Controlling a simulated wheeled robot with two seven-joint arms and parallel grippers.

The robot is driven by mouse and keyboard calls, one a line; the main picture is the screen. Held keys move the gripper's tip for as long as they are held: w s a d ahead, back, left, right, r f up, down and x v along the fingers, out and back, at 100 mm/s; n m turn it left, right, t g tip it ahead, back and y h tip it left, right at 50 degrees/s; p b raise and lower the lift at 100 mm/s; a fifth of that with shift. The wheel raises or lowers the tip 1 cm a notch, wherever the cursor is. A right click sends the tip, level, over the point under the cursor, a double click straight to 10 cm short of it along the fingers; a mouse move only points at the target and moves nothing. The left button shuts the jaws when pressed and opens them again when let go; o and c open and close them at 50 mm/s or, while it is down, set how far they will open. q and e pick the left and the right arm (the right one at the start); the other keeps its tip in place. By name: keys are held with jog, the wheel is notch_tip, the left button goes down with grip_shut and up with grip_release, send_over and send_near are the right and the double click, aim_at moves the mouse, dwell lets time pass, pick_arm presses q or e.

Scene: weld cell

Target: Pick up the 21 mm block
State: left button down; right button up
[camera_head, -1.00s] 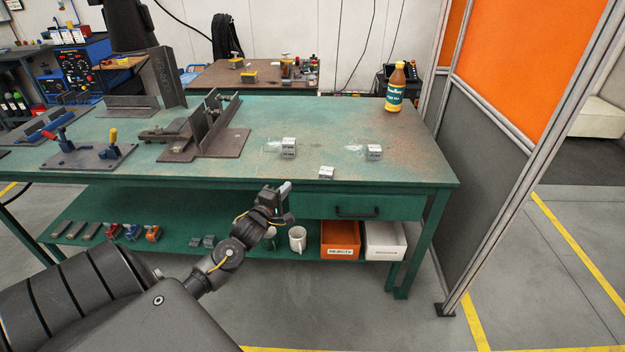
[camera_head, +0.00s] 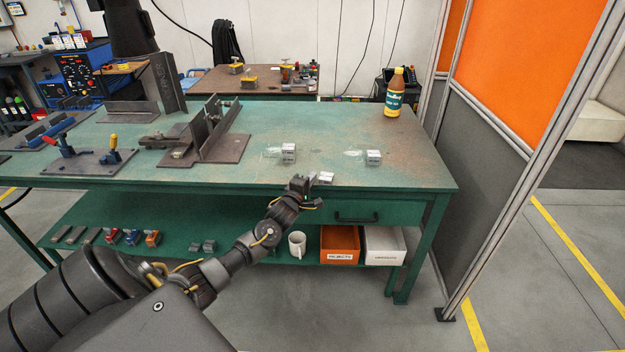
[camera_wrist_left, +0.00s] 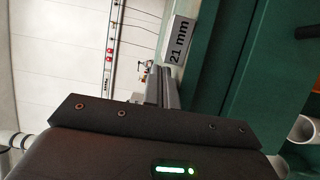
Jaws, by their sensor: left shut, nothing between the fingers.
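A small grey block (camera_head: 326,177) lies near the front edge of the green workbench (camera_head: 240,178); its label is too small to read in the head view. In the left wrist view, a block (camera_wrist_left: 181,40) with a "21 mm" label shows just beyond the fingertips, beside the green bench edge. It looks like the same front block. My left gripper (camera_head: 301,183) is at the bench's front edge, just left of this block. In the left wrist view, its fingers (camera_wrist_left: 162,74) are shut and empty. My right gripper is out of view.
Two similar grey blocks stand farther back, one at centre (camera_head: 289,155) and one at right (camera_head: 374,158). A steel fixture (camera_head: 205,140) stands to the left, and a yellow bottle (camera_head: 394,95) at the back right. The bench around the blocks is clear.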

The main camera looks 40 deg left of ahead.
aim_at(326, 178)
pick_arm(q)
jog(key=shift+w+d, duration=0.1)
jog(key=shift+d, duration=0.05)
jog(key=shift+w+d, duration=0.3)
jog(key=shift+d, duration=0.2)
jog(key=shift+w+d, duration=0.25)
jog(key=shift+d, duration=0.25)
jog(key=shift+a, duration=0.15)
